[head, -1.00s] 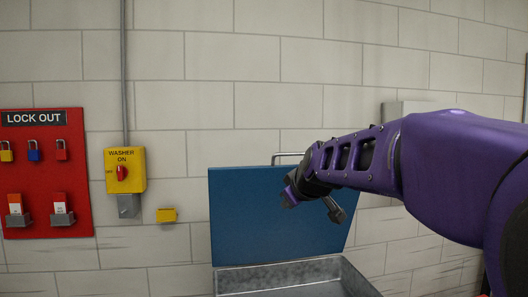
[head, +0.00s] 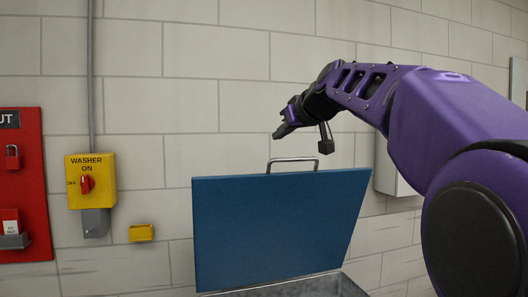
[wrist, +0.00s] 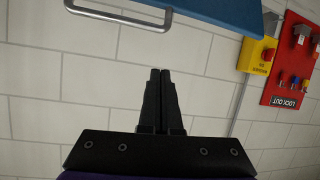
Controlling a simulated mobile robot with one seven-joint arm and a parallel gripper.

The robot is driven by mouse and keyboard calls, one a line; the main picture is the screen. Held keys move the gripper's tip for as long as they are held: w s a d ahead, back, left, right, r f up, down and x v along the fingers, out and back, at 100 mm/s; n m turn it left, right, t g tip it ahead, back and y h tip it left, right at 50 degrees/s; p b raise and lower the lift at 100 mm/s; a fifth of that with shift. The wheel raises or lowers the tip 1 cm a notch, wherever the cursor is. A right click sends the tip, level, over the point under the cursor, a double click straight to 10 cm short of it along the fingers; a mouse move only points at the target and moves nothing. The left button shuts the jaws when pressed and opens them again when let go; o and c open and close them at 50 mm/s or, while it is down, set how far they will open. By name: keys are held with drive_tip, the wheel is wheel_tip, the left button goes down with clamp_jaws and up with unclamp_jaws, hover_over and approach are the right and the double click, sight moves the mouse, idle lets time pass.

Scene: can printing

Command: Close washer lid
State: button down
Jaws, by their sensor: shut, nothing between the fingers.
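The washer lid (head: 275,228) is a blue panel standing upright, open, at the back of the grey metal washer (head: 305,287). A metal handle (head: 293,163) sticks up from its top edge. In the wrist view the lid (wrist: 225,12) and its handle (wrist: 118,17) show at the top. My gripper (head: 285,131) is above the lid's top edge, near the handle and apart from it. In the wrist view my gripper (wrist: 160,72) has its fingers together with nothing between them. The inside of the washer is mostly out of frame.
A yellow washer switch box (head: 91,181) with a red knob is on the wall at left. A red lockout board (head: 30,190) hangs further left. A small yellow block (head: 141,233) is on the wall. A grey box (head: 392,180) is behind my arm at right.

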drive_tip(key=w+f, duration=0.1)
drive_tip(key=w, duration=0.1)
drive_tip(key=w+a+f, duration=0.1)
drive_tip(key=w+f, duration=0.3)
drive_tip(key=shift+a+f, duration=0.1)
drive_tip(key=shift+a, duration=0.3)
drive_tip(key=shift+s+d+f, duration=0.15)
drive_tip(key=shift+s+f, duration=0.05)
drive_tip(key=shift+s, duration=0.15)
drive_tip(key=shift+s+f, duration=0.1)
